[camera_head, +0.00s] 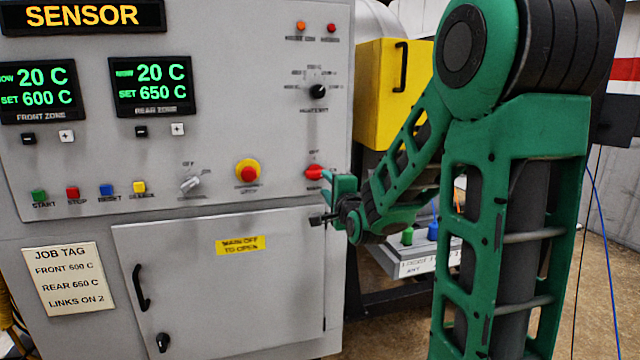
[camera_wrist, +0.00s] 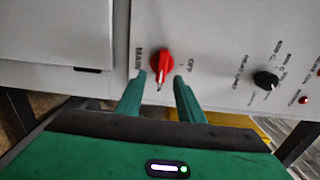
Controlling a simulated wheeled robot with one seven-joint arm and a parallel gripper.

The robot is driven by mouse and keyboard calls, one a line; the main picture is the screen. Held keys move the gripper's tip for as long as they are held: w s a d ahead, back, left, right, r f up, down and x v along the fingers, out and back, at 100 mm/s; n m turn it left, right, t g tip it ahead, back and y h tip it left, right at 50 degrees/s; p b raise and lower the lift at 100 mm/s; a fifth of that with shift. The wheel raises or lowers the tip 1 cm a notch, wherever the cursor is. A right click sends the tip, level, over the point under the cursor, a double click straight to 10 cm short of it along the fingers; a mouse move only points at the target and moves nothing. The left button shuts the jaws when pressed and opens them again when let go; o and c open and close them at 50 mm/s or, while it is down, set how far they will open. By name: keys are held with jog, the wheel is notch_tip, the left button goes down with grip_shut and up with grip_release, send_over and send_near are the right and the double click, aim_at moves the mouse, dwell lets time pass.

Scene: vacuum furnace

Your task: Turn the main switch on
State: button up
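The main switch is a red rotary knob (camera_head: 316,171) at the lower right of the grey panel. In the wrist view the red knob (camera_wrist: 162,66) sits between the words MAIN and OFF, and its pale-tipped end points down the picture, not at OFF. My gripper (camera_head: 325,200) is at the panel's right edge, close to the knob. In the wrist view my gripper (camera_wrist: 162,82) is open, with one green finger on each side of the knob's lower end. Nothing is held. I cannot tell whether either finger touches the knob.
A black rotary knob (camera_head: 318,92) is above the switch. A red-and-yellow stop button (camera_head: 248,173) and a grey selector (camera_head: 190,184) are to its left. Below is a closed cabinet door (camera_head: 190,290) with a MAIN OFF TO OPEN label (camera_head: 241,245). A yellow box (camera_head: 385,90) stands behind my arm.

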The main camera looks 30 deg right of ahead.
jog(key=shift+v, duration=1.5)
jog(key=shift+f, duration=0.15)
